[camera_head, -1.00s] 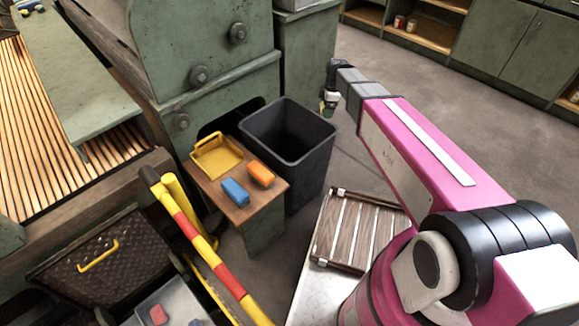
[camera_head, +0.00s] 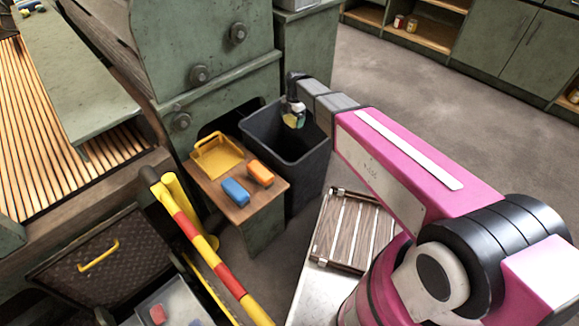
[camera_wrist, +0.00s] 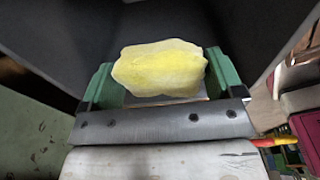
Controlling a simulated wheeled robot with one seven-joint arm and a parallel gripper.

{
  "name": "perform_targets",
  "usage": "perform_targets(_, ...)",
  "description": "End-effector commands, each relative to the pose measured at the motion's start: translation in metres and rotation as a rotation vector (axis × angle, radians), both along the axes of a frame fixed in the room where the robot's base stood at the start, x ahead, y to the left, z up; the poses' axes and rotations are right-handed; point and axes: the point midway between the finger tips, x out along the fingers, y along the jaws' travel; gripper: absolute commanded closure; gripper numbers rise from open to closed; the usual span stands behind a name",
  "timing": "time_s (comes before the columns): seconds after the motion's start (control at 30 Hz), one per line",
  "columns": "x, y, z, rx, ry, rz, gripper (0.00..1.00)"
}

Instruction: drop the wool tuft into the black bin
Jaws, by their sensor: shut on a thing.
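The black bin (camera_head: 311,170) stands on the floor beside the small wooden table, its mouth open upward. My gripper (camera_head: 294,115) is over the bin's mouth in the head view. In the wrist view my gripper (camera_wrist: 160,85) is shut on the wool tuft (camera_wrist: 160,68), a pale yellow lump between two green fingers. The dark inside of the bin fills the wrist view behind the tuft. In the head view the tuft (camera_head: 291,122) shows only as a small yellowish patch. The bin's floor is too dark to make out.
The small table (camera_head: 240,214) beside the bin holds a yellow dustpan-like tray (camera_head: 216,158), a blue block (camera_head: 235,192) and an orange block (camera_head: 260,173). A green machine (camera_head: 215,75) stands behind the bin. A slatted wooden rack (camera_head: 350,232) lies to the right.

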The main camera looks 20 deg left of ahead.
Motion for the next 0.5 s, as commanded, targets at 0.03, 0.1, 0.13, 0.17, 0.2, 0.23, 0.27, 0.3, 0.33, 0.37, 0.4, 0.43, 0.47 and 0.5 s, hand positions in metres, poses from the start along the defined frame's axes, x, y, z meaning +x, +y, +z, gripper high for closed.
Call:
perform_targets(0.03, 0.0, 0.0, -0.007, -0.001, 0.002, 0.0, 0.35)
perform_targets(0.1, 0.0, 0.0, -0.015, -0.001, 0.002, -0.001, 0.35)
perform_targets(0.13, 0.0, 0.0, -0.017, -0.001, 0.001, -0.001, 0.35)
perform_targets(0.17, 0.0, 0.0, -0.02, -0.001, 0.001, -0.001, 0.35)
perform_targets(0.2, 0.001, 0.0, -0.023, 0.0, 0.0, -0.001, 0.35)
perform_targets(0.23, 0.0, 0.0, -0.024, 0.0, 0.0, -0.001, 0.35)
perform_targets(0.27, 0.0, 0.0, -0.026, 0.0, 0.0, -0.001, 0.35)
perform_targets(0.3, 0.0, 0.0, -0.027, 0.0, 0.0, -0.001, 0.35)
perform_targets(0.33, 0.0, 0.0, -0.028, 0.0, 0.0, -0.001, 0.35)
perform_targets(0.37, 0.0, 0.0, -0.029, 0.0, 0.0, -0.001, 0.35)
perform_targets(0.4, 0.0, 0.0, -0.029, 0.0, 0.0, -0.001, 0.35)
perform_targets(0.43, 0.0, 0.0, -0.029, 0.0, 0.0, -0.001, 0.35)
perform_targets(0.47, 0.0, 0.0, -0.029, 0.0, 0.0, -0.001, 0.35)
perform_targets(0.5, 0.0, 0.0, -0.029, 0.0, 0.0, -0.001, 0.35)
